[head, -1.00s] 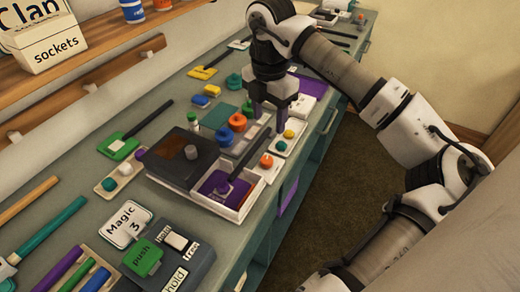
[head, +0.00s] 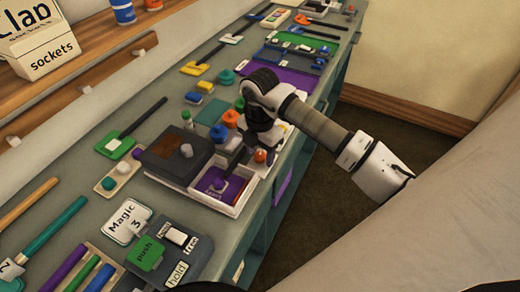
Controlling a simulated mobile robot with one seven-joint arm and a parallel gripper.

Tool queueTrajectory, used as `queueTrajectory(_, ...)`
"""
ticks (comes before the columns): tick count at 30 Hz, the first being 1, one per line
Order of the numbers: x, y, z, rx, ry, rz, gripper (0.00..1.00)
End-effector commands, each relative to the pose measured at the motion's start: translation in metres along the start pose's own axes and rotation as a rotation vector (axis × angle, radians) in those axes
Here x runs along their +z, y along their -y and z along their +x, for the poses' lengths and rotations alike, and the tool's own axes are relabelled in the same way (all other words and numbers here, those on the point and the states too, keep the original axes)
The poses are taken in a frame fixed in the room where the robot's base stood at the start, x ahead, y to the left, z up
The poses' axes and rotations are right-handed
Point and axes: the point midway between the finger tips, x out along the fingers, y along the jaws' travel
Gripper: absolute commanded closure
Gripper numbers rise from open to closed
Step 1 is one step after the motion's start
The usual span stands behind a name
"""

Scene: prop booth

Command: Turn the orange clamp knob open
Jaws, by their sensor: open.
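A small orange knob (head: 260,155) sits at the right edge of the white parts beside the open tray, close to my gripper. A second orange round piece (head: 230,118) stands just left of my wrist, with blue below it. I cannot tell for sure which one is the clamp knob. My gripper (head: 249,153) points down over the bench by the tray's far corner. It is open; its fingers are small, dark and partly hidden, and I cannot tell whether they touch the orange knob.
A dark-lidded box (head: 178,155) and an open white tray (head: 238,208) with a purple inside stand just nearer. Purple and green mats with tools lie farther along the bench.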

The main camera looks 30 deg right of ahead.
Motion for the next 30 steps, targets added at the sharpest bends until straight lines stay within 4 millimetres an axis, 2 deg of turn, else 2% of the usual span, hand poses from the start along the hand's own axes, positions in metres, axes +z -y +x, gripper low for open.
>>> queueTrajectory(3, 0.0, 0.0, 0.0, 0.0, 0.0, 0.0, 0.48)
queueTrajectory(13, -0.0001, -0.0001, -0.0003, 0.0, -0.001, 0.0, 0.91)
queueTrajectory(23, 0.0003, -0.0001, 0.0023, 0.0, 0.001, -0.043, 0.92)
queueTrajectory(30, 0.0008, -0.0003, 0.0059, 0.0, 0.004, -0.184, 0.92)
